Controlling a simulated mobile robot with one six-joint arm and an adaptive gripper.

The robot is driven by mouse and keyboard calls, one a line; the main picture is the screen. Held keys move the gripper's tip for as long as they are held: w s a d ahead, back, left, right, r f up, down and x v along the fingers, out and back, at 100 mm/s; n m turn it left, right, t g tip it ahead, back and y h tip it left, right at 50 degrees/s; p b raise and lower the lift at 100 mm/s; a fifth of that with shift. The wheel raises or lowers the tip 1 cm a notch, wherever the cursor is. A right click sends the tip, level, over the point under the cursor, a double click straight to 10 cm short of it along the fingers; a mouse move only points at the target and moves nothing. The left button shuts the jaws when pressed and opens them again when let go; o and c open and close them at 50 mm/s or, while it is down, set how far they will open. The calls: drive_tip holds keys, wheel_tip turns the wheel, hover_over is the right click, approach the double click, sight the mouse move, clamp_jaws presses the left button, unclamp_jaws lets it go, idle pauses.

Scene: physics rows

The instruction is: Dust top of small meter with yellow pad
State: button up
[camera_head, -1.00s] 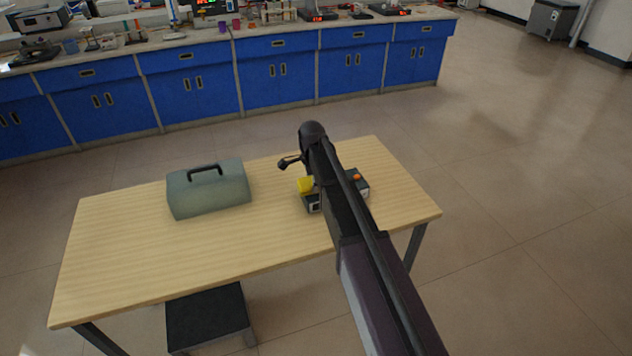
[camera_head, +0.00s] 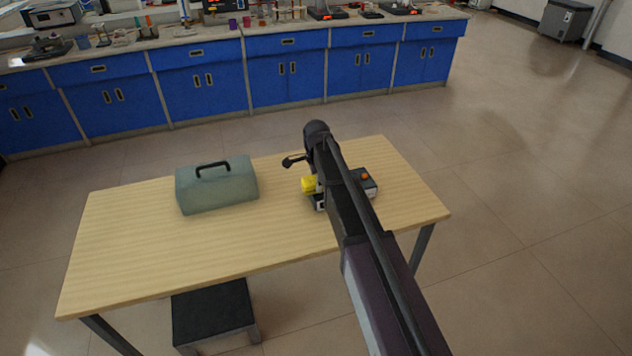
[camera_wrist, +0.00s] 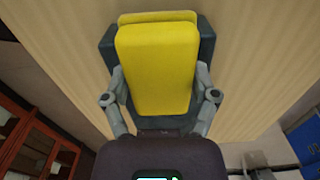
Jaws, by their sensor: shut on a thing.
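The yellow pad (camera_head: 308,185) shows just left of my arm, at the left end of the small meter. In the wrist view the yellow pad (camera_wrist: 156,72) fills the space between the fingers of my gripper (camera_wrist: 159,86), which is shut on it. The small meter (camera_head: 370,188) is a low grey and dark box with an orange knob on top, on the right part of the table. My arm hides its middle. A dark body shows behind the pad in the wrist view. I cannot tell whether the pad touches the meter's top.
A grey-green toolbox (camera_head: 217,188) with a dark handle stands on the wooden table (camera_head: 200,250), left of the meter. A dark stool (camera_head: 212,312) is under the table's front edge. The table between toolbox and meter is clear. Blue cabinets (camera_head: 290,75) stand behind.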

drive_tip(key=shift+d, duration=0.1)
drive_tip(key=shift+w+d, duration=0.25)
drive_tip(key=shift+d, duration=0.5)
drive_tip(key=shift+w+d, duration=0.25)
drive_tip(key=shift+d, duration=0.5)
drive_tip(key=shift+w+d, duration=0.2)
drive_tip(key=shift+d, duration=0.6)
drive_tip(key=shift+w+d, duration=0.2)
drive_tip(key=shift+d, duration=0.55)
drive_tip(key=shift+d, duration=0.15)
drive_tip(key=shift+w+d, duration=0.25)
drive_tip(key=shift+d, duration=0.45)
drive_tip(key=shift+w+d, duration=0.25)
drive_tip(key=shift+d, duration=0.4)
drive_tip(key=shift+s, duration=0.25)
drive_tip(key=shift+a, duration=0.1)
drive_tip(key=shift+s+a, duration=0.3)
drive_tip(key=shift+a, duration=0.45)
drive_tip(key=shift+s+a, duration=0.25)
drive_tip(key=shift+a, duration=0.5)
